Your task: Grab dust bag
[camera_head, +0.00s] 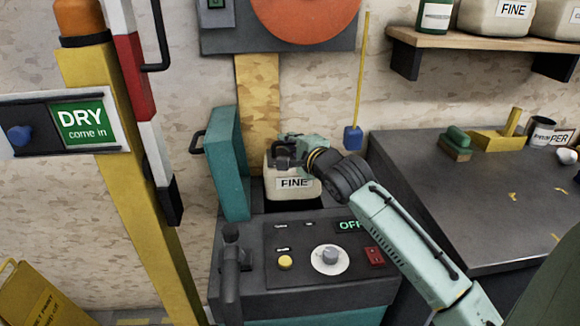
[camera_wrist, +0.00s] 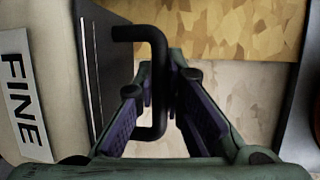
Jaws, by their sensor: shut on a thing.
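The dust bag (camera_head: 294,184) is cream with a white FINE label. It stands upright in the opening at the top of the grey and teal machine (camera_head: 330,225); its lower part is hidden. My gripper (camera_head: 287,152) is at the top of the bag. In the wrist view my gripper (camera_wrist: 162,92) has its fingers on both sides of a black bent handle (camera_wrist: 157,60), shut on it. The dust bag also shows in that view at the left edge (camera_wrist: 22,60), with its label on its side and a dark plate between bag and handle.
The machine's teal lid (camera_head: 230,160) stands open left of the bag. A yellow post (camera_head: 125,160) with a DRY sign rises further left. A dark workbench (camera_head: 470,200) with brushes and a can is at right. A shelf (camera_head: 470,40) above holds more bags.

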